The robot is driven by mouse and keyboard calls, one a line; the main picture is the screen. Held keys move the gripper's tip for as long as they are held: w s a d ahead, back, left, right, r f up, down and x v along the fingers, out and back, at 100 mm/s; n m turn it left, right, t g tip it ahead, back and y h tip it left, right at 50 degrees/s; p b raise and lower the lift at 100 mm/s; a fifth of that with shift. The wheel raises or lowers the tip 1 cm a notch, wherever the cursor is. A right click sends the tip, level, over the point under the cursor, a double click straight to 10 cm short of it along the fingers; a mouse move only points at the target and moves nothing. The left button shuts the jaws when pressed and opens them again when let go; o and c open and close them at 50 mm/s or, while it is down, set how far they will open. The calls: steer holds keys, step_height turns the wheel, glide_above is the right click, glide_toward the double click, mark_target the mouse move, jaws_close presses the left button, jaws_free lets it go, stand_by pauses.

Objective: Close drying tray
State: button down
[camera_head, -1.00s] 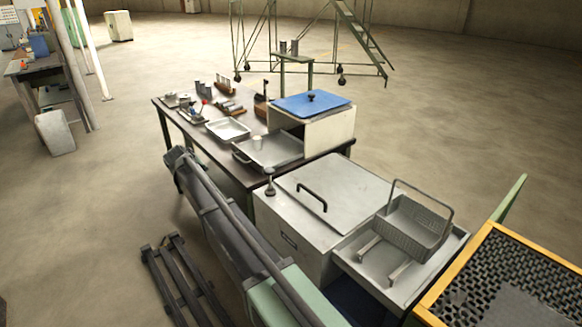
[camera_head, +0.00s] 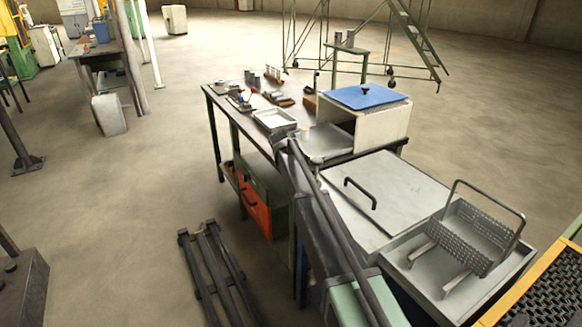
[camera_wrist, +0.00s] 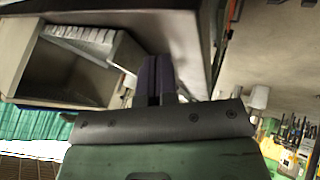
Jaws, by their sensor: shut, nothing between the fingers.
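The drying tray (camera_head: 330,143) is a shallow grey metal tray on the workbench. It sticks out of the front opening of a cream box (camera_head: 383,122) with a blue lid (camera_head: 369,96). My dark arm crosses in front of it in the head view and hides its front left part, including any handle. My arm's end lies near the tray's front edge; contact cannot be told. In the wrist view my gripper (camera_wrist: 155,82) has its two dark fingers together, with nothing between them.
A small cup (camera_head: 305,133) stands by the tray. A flat metal dish (camera_head: 275,119) and small tools lie left on the bench. A grey cabinet with a black handle (camera_head: 360,192) and a basin holding a wire basket (camera_head: 478,238) stand nearer.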

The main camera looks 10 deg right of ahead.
steer(key=b+x, duration=0.1)
steer(key=x, duration=0.2)
steer(key=shift+s+f, duration=0.15)
steer(key=shift+f, duration=0.05)
steer(key=d, duration=0.1)
steer(key=w+d+r, duration=0.1)
steer(key=shift+d+r+p, duration=0.1)
steer(key=shift+d+p, duration=0.25)
steer(key=shift+w+d, duration=0.2)
steer(key=shift+d, duration=0.15)
steer(key=shift+d, duration=0.1)
